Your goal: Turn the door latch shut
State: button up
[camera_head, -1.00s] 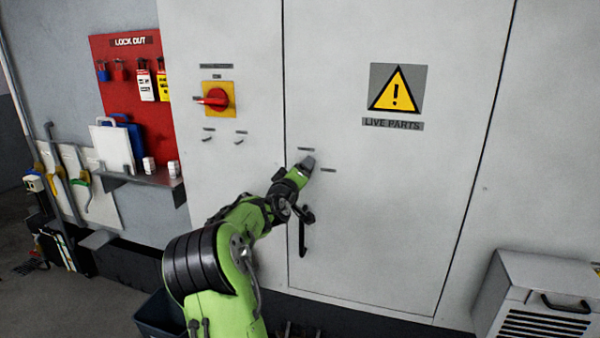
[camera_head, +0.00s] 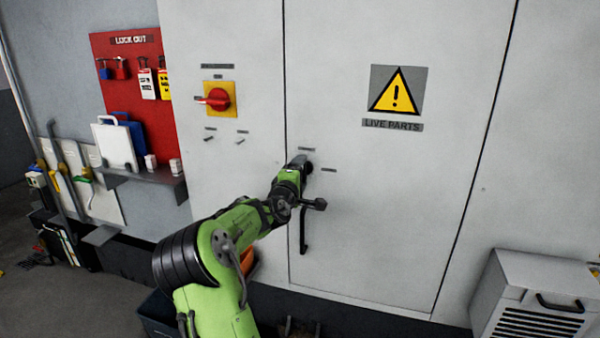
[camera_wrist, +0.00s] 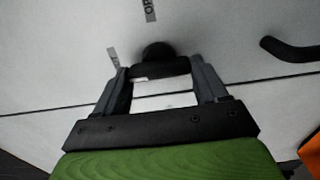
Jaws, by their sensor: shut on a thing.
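The door latch is a black turn knob (camera_head: 308,168) on the grey cabinet door (camera_head: 390,220), near its left edge. In the wrist view its round base and flat bar (camera_wrist: 160,69) lie between my fingertips. My gripper (camera_head: 298,163) is at the latch, its two fingers closed on the ends of the bar. In the wrist view my gripper (camera_wrist: 161,72) shows the bar running across from finger to finger. Two small labels sit above and to the right of the latch in the head view. My gripper hides part of the latch there.
A black door handle (camera_head: 304,228) hangs just below the latch, close to my wrist. A red rotary switch (camera_head: 217,97) is on the panel to the left. A lock-out board (camera_head: 130,75) and shelf stand further left. A vented grey box (camera_head: 532,300) is at lower right.

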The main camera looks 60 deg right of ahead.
jog(key=shift+r, duration=0.15)
jog(key=o, duration=0.8)
jog(key=shift+o, duration=1.3)
jog(key=shift+d, duration=0.1)
jog(key=s+a+b, duration=0.1)
jog(key=s+a, duration=0.1)
jog(key=a, duration=1.3)
jog(key=shift+s+a+b, duration=0.2)
jog(key=shift+a+b, duration=0.1)
jog(key=shift+f, duration=0.2)
